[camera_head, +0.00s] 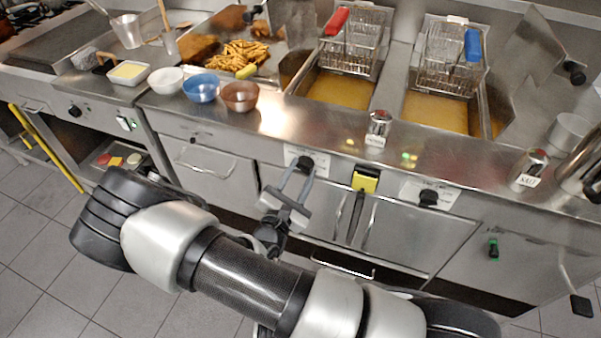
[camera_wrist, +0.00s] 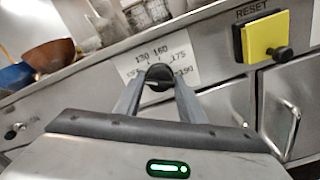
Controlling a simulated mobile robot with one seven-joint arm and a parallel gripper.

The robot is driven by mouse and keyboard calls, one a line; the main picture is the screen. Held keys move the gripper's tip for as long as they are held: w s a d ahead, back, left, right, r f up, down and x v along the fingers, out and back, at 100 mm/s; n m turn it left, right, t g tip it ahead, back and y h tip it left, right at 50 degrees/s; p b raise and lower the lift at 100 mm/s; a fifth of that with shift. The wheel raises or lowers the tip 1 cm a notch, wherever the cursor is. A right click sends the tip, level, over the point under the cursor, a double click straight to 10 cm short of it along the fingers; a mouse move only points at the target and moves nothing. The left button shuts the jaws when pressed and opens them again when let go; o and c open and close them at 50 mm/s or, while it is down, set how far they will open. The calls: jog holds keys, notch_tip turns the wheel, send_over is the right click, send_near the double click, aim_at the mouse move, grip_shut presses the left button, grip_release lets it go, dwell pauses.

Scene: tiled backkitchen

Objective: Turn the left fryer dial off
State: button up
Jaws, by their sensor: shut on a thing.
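The left fryer dial (camera_head: 305,163) is a black knob on a white scale plate on the fryer's front panel. In the wrist view the dial (camera_wrist: 158,77) sits between my fingertips, with scale numbers such as 130, 160, 175 and 190 around it. My gripper (camera_head: 299,172) is shut on this dial, one finger on each side. Part of the plate is hidden behind the fingers, and I cannot read the off mark. The left fryer vat (camera_head: 338,90) holds yellow oil, with a red-handled basket (camera_head: 352,43) above it.
A yellow reset plate (camera_head: 365,181) with a black knob is just right of the dial; it also shows in the wrist view (camera_wrist: 266,36). The right fryer dial (camera_head: 428,198) is farther right. Cupboard handles (camera_head: 354,218) stick out below. Bowls (camera_head: 201,88) and shakers (camera_head: 378,128) stand on the counter.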

dwell(0.3)
jog(key=o, duration=1)
jog(key=v, duration=1.7)
jog(key=shift+s+a+p, duration=0.1)
jog(key=shift+s+p, duration=0.1)
jog(key=shift+p, duration=0.1)
jog(key=shift+w, duration=0.1)
